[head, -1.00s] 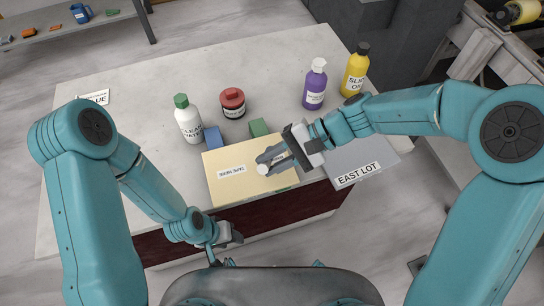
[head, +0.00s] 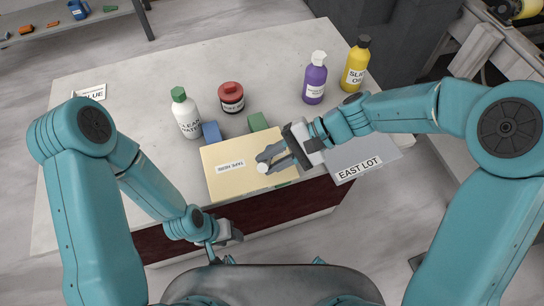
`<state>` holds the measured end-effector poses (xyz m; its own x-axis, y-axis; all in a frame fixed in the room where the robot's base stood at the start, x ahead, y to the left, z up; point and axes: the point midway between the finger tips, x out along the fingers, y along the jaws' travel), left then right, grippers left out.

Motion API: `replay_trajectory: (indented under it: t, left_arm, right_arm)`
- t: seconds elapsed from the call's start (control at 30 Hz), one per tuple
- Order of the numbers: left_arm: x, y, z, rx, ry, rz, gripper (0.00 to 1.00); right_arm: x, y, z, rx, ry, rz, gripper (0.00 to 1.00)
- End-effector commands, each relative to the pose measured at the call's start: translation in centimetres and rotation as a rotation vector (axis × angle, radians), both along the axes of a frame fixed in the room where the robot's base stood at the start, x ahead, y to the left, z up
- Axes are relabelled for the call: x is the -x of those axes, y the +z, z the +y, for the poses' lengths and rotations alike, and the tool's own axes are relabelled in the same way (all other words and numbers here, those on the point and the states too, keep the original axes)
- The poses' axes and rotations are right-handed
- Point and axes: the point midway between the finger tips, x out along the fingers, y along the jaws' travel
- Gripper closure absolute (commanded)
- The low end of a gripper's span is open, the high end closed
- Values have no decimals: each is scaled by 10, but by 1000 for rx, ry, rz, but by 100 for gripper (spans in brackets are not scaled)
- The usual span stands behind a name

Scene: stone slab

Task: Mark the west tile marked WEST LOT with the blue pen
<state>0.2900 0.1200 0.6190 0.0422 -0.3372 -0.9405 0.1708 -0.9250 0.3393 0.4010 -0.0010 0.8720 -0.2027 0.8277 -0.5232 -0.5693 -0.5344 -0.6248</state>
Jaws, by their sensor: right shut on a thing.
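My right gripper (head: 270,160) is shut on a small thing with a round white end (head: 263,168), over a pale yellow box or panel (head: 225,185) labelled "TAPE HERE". The fingers cover most of the held thing, and I cannot tell whether it is the blue pen. A grey tile (head: 375,153) labelled "EAST LOT" lies right of the panel, partly under my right arm. No WEST LOT label shows. A small card (head: 92,92) reading "BLUE" is at the slab's far left. My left gripper (head: 230,235) is low at the slab's front edge; its jaws are unclear.
On the pale slab (head: 110,65) stand a green-capped white bottle (head: 187,117), a red-lidded jar (head: 231,98), a purple bottle (head: 315,83) and a yellow bottle (head: 355,68). A blue block (head: 211,132) and a green block (head: 257,122) sit behind the panel.

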Motion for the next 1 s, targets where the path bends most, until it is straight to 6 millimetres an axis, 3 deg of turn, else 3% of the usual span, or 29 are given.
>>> replay_trajectory:
  t: [1.0]
  left_arm:
    - [0,-9,0,0,0,0,53]
  right_arm:
    - [0,-10,0,0,0,0,100]
